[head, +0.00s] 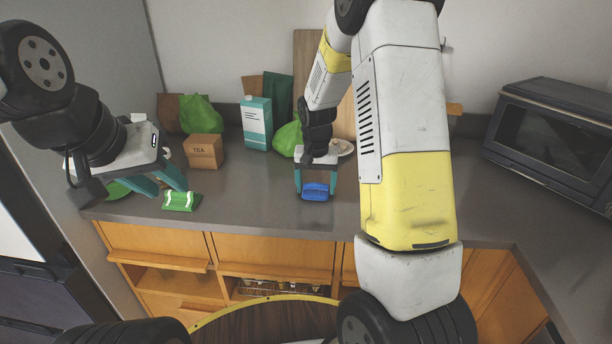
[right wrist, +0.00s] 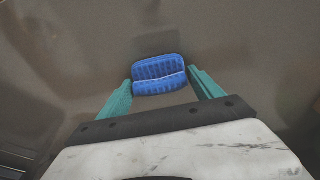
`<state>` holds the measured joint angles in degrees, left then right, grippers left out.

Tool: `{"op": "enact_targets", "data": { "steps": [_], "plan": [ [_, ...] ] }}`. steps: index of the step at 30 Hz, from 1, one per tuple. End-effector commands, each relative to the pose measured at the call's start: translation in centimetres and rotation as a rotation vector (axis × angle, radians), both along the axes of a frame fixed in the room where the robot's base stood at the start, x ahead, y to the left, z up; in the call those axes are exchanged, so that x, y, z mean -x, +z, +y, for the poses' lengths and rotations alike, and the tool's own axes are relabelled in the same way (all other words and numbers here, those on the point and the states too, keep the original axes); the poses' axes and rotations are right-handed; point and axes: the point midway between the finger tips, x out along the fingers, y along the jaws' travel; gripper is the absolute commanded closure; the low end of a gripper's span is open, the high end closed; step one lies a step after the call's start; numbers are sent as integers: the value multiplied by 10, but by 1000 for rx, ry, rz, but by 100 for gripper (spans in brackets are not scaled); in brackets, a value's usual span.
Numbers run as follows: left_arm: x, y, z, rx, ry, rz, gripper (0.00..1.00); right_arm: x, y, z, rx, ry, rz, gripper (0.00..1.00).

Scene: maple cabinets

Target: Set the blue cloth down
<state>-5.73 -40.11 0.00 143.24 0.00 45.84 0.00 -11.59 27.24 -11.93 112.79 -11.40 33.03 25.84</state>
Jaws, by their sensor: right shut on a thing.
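The blue cloth (head: 316,191) is a small folded bundle over the grey counter, left of the big arm link in the head view. My right gripper (head: 314,186) points down with its teal fingers on either side of the cloth and is shut on it. In the right wrist view the cloth (right wrist: 159,74) sits between the fingertips (right wrist: 158,84). I cannot tell whether its underside touches the counter. My left gripper (head: 160,186) is at the left, fingers apart and empty, beside a green-and-white packet (head: 182,201).
The grey counter (head: 255,205) is bare between the packet and the cloth. Behind stand a tea box (head: 204,151), a teal carton (head: 256,123) and green bags (head: 200,114). A plate (head: 343,148) is partly hidden by my right arm. A dark oven (head: 555,135) stands at the right.

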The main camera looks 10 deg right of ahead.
Motion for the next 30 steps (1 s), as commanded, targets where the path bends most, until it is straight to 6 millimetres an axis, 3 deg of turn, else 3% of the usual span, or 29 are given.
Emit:
{"op": "enact_targets", "data": {
  "steps": [11,12,15,25,30],
  "plan": [
    [0,0,0,0,0,0,64,0,-5,0,0,0,-2,64],
    [0,0,0,0,0,0,64,0,-5,0,0,-1,-3,19],
    [0,0,0,0,0,0,64,0,-5,0,0,-1,-3,3],
    [0,0,0,0,0,0,64,0,-3,0,0,-1,-3,3],
    [0,0,0,0,0,0,64,1,17,1,-1,-1,-7,3]
  ]
}}
